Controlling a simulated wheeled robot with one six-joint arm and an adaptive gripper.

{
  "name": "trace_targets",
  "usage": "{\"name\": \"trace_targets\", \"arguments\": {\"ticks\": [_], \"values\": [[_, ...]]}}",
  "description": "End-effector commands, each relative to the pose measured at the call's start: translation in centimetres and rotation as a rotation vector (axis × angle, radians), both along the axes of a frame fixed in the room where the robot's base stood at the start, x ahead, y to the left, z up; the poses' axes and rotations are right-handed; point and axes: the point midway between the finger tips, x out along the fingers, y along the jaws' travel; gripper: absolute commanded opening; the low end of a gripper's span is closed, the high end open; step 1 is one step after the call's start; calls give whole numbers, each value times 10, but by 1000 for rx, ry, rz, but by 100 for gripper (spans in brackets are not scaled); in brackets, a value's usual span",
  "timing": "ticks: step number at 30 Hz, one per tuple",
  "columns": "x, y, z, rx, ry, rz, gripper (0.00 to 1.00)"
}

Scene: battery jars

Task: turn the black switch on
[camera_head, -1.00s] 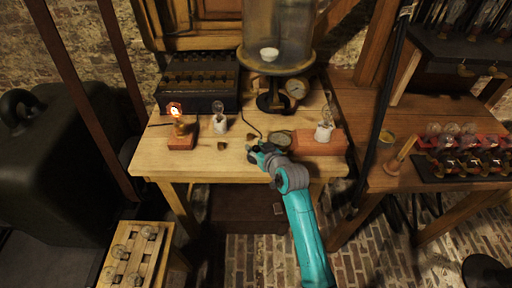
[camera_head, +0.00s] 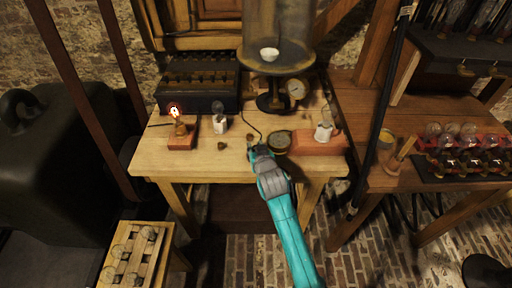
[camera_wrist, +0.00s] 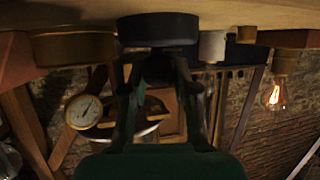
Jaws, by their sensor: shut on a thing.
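The black switch (camera_wrist: 158,28) shows in the wrist view as a round black base, upside down at the top centre on the tabletop. My gripper (camera_wrist: 160,72) is right at it, with its two fingers closed in around a dark part that sticks out from the base. That part is in shadow, so its exact position is unclear. In the head view my gripper (camera_head: 256,150) is low at the front middle of the wooden table (camera_head: 165,160) and hides the switch.
A brass dial (camera_head: 280,141) lies just right of my gripper. Another bulb holder (camera_head: 323,132) stands right. A tall glass jar (camera_head: 278,35) stands behind.

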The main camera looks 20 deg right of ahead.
Motion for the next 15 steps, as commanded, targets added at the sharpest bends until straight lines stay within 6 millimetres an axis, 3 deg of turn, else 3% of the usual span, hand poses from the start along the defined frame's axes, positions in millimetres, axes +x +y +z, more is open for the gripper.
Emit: {"name": "trace_targets", "arguments": {"ticks": [10,11,14,15], "values": [[0,0,-1,0,2,-10,0],[0,0,-1,0,2,-10,31],[0,0,-1,1,2,-9,55],[0,0,-1,1,1,-9,55]]}}
